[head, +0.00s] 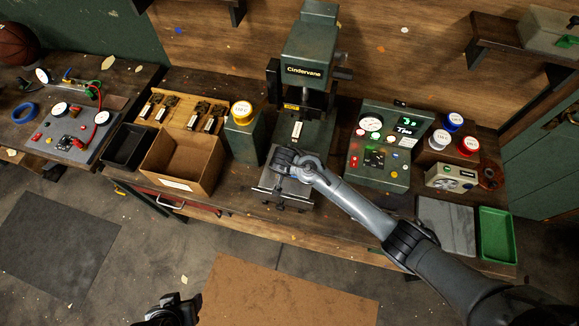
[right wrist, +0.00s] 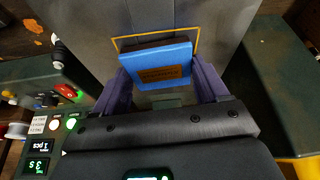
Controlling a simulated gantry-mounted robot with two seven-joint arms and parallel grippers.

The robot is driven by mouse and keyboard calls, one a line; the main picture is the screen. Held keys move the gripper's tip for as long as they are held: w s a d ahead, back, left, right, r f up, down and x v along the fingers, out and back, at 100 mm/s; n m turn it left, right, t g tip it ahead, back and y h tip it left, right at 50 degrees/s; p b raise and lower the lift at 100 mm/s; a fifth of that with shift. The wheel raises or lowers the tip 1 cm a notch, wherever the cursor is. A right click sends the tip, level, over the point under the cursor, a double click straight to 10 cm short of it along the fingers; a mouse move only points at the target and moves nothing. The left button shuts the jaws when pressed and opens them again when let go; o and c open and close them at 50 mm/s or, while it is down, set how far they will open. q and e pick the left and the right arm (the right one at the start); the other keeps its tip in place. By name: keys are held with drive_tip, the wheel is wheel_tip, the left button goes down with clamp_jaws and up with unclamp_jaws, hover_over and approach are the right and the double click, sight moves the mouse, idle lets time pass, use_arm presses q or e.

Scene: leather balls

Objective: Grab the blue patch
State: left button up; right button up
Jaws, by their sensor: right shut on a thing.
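The blue patch (right wrist: 156,66) is a flat square block with a brown face carrying unreadable marks. It shows in the right wrist view between the two purple fingers of my right gripper (right wrist: 158,82), which is shut on it. A yellow outline on a grey surface (right wrist: 160,20) lies just beyond the patch; I cannot tell whether they touch. In the head view my right gripper (head: 284,170) is over the front plate of the green press (head: 310,45), and the patch is mostly hidden. A dark part of my left arm (head: 172,308) shows at the bottom edge; its fingers are not clear.
A green control box (head: 380,150) stands right of the press. A grey slab (head: 447,225) and a green tray (head: 496,235) lie at the right. The floor in front is open.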

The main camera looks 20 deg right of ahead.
drive_tip(key=shift+r, duration=0.55)
wheel_tip(320, 180, up, 2)
drive_tip(key=shift+r, duration=0.2)
drive_tip(key=s+d+r, duration=0.5)
drive_tip(key=d+r, duration=0.2)
drive_tip(key=d, duration=0.3)
drive_tip(key=shift+d+r+b, duration=0.15)
drive_tip(key=shift+d+b, duration=0.15)
drive_tip(key=shift+b, duration=0.15)
